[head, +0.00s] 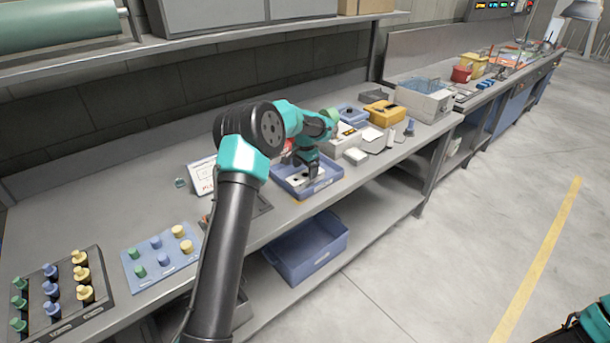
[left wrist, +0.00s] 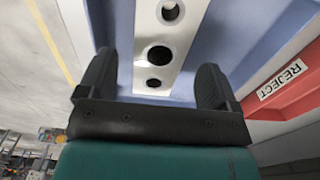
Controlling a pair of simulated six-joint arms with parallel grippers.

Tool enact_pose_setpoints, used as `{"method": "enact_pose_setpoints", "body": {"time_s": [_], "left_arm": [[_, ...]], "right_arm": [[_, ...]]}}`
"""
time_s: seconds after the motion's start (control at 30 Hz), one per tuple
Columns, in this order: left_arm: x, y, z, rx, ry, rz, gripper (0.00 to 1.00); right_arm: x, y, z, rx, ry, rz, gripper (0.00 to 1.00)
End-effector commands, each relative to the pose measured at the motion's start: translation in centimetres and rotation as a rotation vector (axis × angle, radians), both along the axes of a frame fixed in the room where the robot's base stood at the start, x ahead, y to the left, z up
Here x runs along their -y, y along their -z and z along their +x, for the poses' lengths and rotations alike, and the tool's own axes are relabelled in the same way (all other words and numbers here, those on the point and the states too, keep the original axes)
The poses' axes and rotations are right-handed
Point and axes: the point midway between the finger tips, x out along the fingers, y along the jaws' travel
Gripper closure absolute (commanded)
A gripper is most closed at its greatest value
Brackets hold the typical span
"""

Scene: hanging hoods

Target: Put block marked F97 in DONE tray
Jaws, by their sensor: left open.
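My left gripper (head: 312,174) is over a blue tray (head: 331,174) on the bench. In the left wrist view my left gripper (left wrist: 155,64) is open, with its two fingers on either side of a pale block (left wrist: 172,30) with dark round holes. The pale block also shows beneath the gripper in the head view (head: 298,179), inside the blue tray. I cannot tell whether the fingers touch it. No F97 mark and no DONE label can be read. My right gripper is not in view.
A red tray labelled REJECT (left wrist: 283,82) is beside the blue tray. A blue bin (head: 303,262) is on the lower shelf. Peg boards (head: 160,256) and (head: 62,290) stand at the left. A yellow-orange box (head: 385,114) and a grey bin (head: 425,103) stand farther along.

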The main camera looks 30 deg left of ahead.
Motion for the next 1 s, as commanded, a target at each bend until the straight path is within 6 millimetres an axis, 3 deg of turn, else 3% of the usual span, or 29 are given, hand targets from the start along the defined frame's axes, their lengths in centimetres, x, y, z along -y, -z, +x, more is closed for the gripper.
{"method": "enact_pose_setpoints", "body": {"time_s": [0.2, 0.4, 0.6, 1.0], "left_arm": [[0.0, -4.4, 0.0, 0.002, -0.002, 0.000, 0.15], [0.0, -7.3, 0.0, 0.001, 0.000, 0.001, 0.15], [0.0, -8.4, 0.0, 0.000, -0.001, 0.000, 0.15], [0.0, -8.4, 0.0, -0.001, -0.001, 0.000, 0.15]], "right_arm": [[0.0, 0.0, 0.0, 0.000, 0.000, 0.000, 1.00], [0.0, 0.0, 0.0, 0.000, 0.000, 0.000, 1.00], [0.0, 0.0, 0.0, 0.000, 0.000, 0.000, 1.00], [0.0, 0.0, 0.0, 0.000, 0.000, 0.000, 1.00]]}}
